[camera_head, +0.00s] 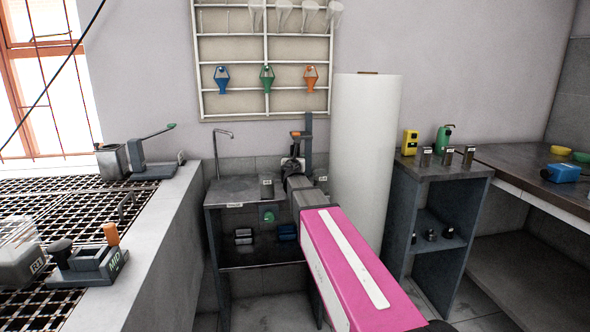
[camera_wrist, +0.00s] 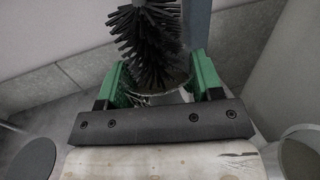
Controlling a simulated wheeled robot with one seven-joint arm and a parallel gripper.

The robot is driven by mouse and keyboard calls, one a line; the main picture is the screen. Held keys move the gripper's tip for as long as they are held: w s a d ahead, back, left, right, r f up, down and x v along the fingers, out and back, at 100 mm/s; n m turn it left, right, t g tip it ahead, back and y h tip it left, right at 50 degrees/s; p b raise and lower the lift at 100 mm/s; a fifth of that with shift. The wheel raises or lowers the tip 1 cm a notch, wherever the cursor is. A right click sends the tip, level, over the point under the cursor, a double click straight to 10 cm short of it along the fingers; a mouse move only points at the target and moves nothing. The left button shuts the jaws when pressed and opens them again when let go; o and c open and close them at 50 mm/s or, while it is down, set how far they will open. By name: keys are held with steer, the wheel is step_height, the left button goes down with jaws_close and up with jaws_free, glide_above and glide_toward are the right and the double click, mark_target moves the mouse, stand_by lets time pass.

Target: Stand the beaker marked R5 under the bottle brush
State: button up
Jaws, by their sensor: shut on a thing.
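My gripper (camera_wrist: 160,85) has its green fingers shut on a beaker, whose thin rim (camera_wrist: 182,92) shows between them. The black bottle brush (camera_wrist: 148,42) hangs just above and in front of the fingers, and its bristles hide part of the rim. I cannot tell whether the bristles reach inside. The beaker's mark and base are hidden, so I cannot read R5. In the head view my arm reaches over the back bench to the brush stand (camera_head: 309,132), and the held beaker is mostly hidden there.
A small labelled beaker (camera_head: 266,187) stands left of my gripper on the bench (camera_head: 232,190). A tall white cylinder (camera_head: 365,150) stands close on the right. Several labelled metal beakers (camera_head: 447,156) stand on the right-hand shelf unit.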

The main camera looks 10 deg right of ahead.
steer(key=shift+f, duration=1.9)
steer(key=o, duration=0.9)
steer(key=shift+f, duration=0.1)
steer(key=shift+o, duration=0.2)
steer(key=shift+s+a, duration=0.1)
steer(key=shift+s, duration=0.1)
steer(key=v, duration=1.1)
steer(key=shift+s+a, duration=0.1)
steer(key=shift+s, duration=0.25)
